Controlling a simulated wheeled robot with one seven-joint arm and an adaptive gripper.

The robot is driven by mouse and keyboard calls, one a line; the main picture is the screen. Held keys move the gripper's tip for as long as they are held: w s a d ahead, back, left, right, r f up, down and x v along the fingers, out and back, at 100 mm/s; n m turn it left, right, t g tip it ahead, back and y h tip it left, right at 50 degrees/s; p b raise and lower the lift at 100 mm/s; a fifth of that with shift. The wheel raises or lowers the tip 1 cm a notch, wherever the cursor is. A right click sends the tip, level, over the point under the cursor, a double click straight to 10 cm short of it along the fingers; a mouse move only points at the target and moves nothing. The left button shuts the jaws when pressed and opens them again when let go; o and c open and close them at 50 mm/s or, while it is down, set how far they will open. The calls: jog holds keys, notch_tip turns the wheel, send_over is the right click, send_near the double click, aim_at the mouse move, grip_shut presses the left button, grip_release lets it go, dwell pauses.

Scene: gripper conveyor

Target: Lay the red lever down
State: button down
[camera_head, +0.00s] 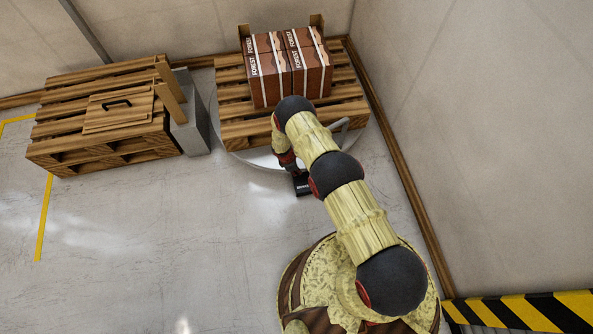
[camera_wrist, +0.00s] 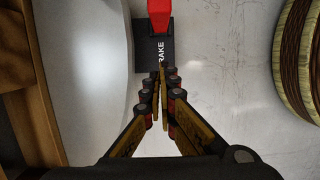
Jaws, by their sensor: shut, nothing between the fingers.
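The red lever (camera_wrist: 159,14) shows at the top edge of the wrist view, cut off by the frame. I cannot tell how far the lever tilts. My gripper (camera_wrist: 160,80) is shut and empty, its fingertips close together over the near edge of the plate, just below the lever in the picture. I cannot tell if they touch the plate. In the head view the plate (camera_head: 303,188) lies on the floor beside the round turntable, and my arm hides most of the gripper.
A pallet (camera_head: 240,133) with red-brown boxes (camera_head: 291,76) stands on the round grey turntable (camera_head: 236,153). A second pallet (camera_head: 60,160) with a handled wooden panel (camera_head: 118,112) is at left. Open floor (camera_head: 150,240) lies front left; a wall (camera_head: 480,150) closes the right.

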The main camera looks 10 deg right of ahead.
jog(key=d+f+b, duration=0.2)
jog(key=d+f, duration=0.2)
jog(key=d, duration=0.1)
jog(key=shift+f+b, duration=0.35)
jog(key=shift+f, duration=0.05)
jog(key=shift+d+r+p, duration=0.15)
jog(key=shift+d+p, duration=0.05)
jog(key=shift+p, duration=0.1)
